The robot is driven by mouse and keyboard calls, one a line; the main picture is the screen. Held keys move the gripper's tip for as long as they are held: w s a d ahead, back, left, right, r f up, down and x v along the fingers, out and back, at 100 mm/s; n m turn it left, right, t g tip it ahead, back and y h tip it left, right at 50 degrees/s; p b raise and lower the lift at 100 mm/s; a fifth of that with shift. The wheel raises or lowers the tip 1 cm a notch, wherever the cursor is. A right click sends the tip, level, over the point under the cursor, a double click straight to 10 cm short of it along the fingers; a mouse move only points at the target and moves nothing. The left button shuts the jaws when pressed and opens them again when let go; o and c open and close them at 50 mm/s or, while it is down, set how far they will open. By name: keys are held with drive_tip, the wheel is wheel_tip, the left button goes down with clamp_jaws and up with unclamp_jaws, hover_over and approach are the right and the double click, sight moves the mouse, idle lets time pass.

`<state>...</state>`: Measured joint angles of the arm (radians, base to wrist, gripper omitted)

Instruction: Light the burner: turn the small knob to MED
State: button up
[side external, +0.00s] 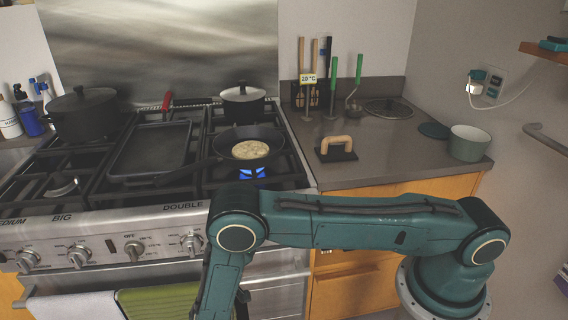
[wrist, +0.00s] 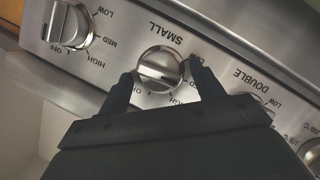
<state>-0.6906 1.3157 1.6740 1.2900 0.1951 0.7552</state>
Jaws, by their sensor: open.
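The small knob (wrist: 160,68) is a round silver knob under the printed word SMALL in the wrist view. My gripper (wrist: 161,73) is open, with one dark finger on each side of the knob. The fingers are close to its rim; I cannot tell if they touch it. I cannot tell the exact setting. In the side external view my arm hides this knob and the fingers. A blue flame (side external: 252,173) burns under the frying pan (side external: 248,146).
Another knob (wrist: 69,24) with LOW, MED and HIGH marks sits left in the wrist view. The DOUBLE knob (wrist: 248,99) is partly hidden at right. A griddle (side external: 151,148) and pots stand on the stove. A towel (side external: 160,301) hangs below the panel.

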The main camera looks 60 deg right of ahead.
drive_tip(key=shift+a, duration=0.1)
drive_tip(key=v, duration=1.3)
drive_tip(key=shift+s+a+r, duration=0.2)
drive_tip(key=shift+a, duration=0.05)
drive_tip(key=s+d+r+g+y, duration=0.15)
drive_tip(key=d+r+y, duration=0.25)
drive_tip(key=d+r, duration=0.5)
drive_tip(key=s+d+r+g+y, duration=0.1)
drive_tip(key=d+r+g+y, duration=0.25)
drive_tip(key=r, duration=0.85)
drive_tip(key=s+d+r+n+t+y, duration=0.1)
drive_tip(key=s+r, duration=0.3)
drive_tip(key=s, duration=0.6)
drive_tip(key=s+d+r+n+t+y, duration=0.2)
drive_tip(key=s+d+r+y, duration=0.2)
drive_tip(key=s, duration=0.5)
drive_tip(key=shift+s+d+r+n, duration=0.2)
drive_tip(key=shift+s+r+n, duration=0.1)
drive_tip(key=shift+s+r, duration=0.15)
